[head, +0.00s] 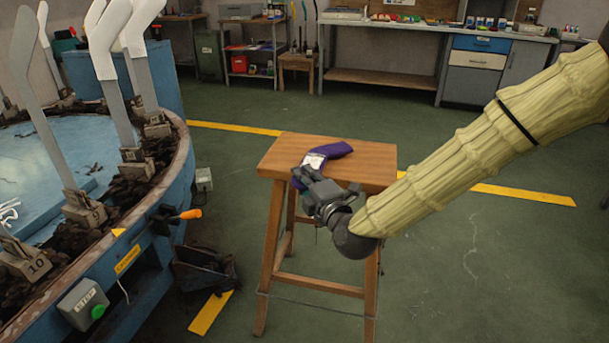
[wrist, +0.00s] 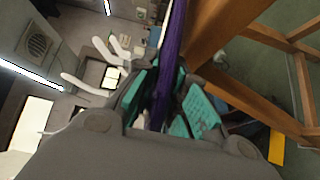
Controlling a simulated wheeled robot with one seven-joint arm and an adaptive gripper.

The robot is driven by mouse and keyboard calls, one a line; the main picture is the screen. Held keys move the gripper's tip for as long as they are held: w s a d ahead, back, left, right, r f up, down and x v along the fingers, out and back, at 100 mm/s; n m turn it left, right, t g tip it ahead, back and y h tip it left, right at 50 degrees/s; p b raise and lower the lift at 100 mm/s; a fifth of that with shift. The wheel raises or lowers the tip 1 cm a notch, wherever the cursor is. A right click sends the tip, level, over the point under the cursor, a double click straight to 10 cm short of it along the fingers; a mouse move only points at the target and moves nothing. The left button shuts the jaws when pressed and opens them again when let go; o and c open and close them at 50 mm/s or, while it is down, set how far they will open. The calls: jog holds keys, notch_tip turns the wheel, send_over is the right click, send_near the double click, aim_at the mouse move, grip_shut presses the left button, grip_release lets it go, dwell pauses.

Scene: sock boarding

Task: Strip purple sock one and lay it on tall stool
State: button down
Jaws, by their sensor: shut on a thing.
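The purple sock (head: 334,150) lies on the top of the tall wooden stool (head: 376,167), with a white patch or label on it. One end of the sock reaches the stool's near left edge, where my gripper (head: 304,178) is. In the wrist view the purple sock (wrist: 172,62) runs between the teal-padded fingers of my gripper (wrist: 165,100), which are shut on it. The stool (wrist: 225,25) shows close beside the fingers there. The fingers hide part of the sock's near end.
A round blue machine (head: 182,165) with upright boards, some bare grey and some with white socks, stands at the left. A dark bin (head: 205,270) sits on the floor between it and the stool. Workbenches (head: 400,78) line the back wall. Floor right of the stool is open.

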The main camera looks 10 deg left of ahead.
jog(key=shift+f, duration=0.2)
jog(key=c, duration=1.4)
grip_release()
jog(key=shift+o, duration=0.5)
jog(key=shift+o, duration=1.3)
jog(key=shift+f+b, duration=0.3)
jog(key=shift+f, duration=0.3)
jog(key=shift+s+d, duration=0.1)
jog(key=v, duration=0.7)
jog(key=shift+s+d, duration=0.2)
jog(key=shift+s, duration=0.1)
